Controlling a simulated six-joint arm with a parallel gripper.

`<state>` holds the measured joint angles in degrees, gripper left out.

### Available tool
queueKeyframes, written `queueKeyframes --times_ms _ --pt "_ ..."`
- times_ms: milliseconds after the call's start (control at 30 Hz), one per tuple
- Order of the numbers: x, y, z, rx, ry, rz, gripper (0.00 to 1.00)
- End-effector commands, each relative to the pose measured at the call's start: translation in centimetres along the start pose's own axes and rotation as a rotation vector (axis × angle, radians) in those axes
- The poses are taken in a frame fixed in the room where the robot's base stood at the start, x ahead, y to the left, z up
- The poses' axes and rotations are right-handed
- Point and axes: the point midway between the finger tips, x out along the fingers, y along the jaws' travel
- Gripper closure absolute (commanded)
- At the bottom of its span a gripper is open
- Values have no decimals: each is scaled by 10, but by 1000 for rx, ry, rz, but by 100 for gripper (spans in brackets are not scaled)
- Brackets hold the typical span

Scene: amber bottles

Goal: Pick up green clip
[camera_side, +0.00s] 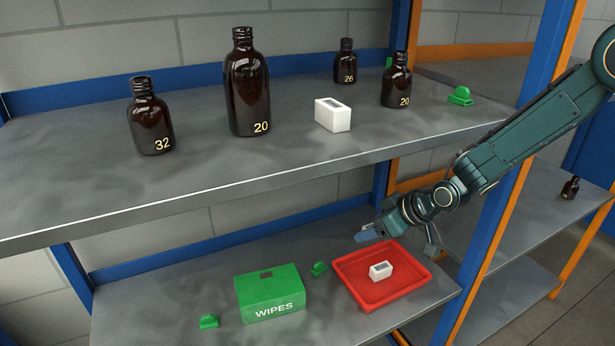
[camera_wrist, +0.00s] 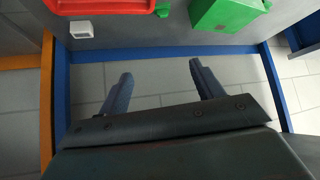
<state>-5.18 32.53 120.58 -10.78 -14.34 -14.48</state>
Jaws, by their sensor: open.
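Several green clips lie about. One clip (camera_side: 460,96) is at the right of the upper shelf, and another (camera_side: 389,62) is partly hidden behind a bottle. On the lower shelf, one clip (camera_side: 319,268) lies between the green box and the red tray, and one (camera_side: 209,321) lies left of the box. In the wrist view, a small green piece (camera_wrist: 163,9) shows between tray and box, cut by the top edge. My gripper (camera_side: 402,243) is open and empty, above the back right of the red tray. Its spread fingers also show in the wrist view (camera_wrist: 158,75).
The red tray (camera_side: 352,288) has a white block (camera_side: 381,271) in it. The green WIPES box (camera_side: 270,291) stands left of it. The upper shelf (camera_side: 210,180) overhangs the lower one and holds amber bottles and a white block (camera_side: 332,115). A blue post (camera_side: 478,250) stands at the right.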

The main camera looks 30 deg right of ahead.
Motion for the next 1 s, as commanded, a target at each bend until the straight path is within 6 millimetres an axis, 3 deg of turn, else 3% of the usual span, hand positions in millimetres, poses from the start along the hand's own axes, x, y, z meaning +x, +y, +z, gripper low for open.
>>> queueKeyframes --times_ms 200,400,600,1000 --pt "55 -7 22 -11 32 -15 34" --pt "90 -12 40 -16 62 -22 34" --pt "105 -15 49 -18 77 -22 34" --pt "115 -15 49 -19 79 -23 34"
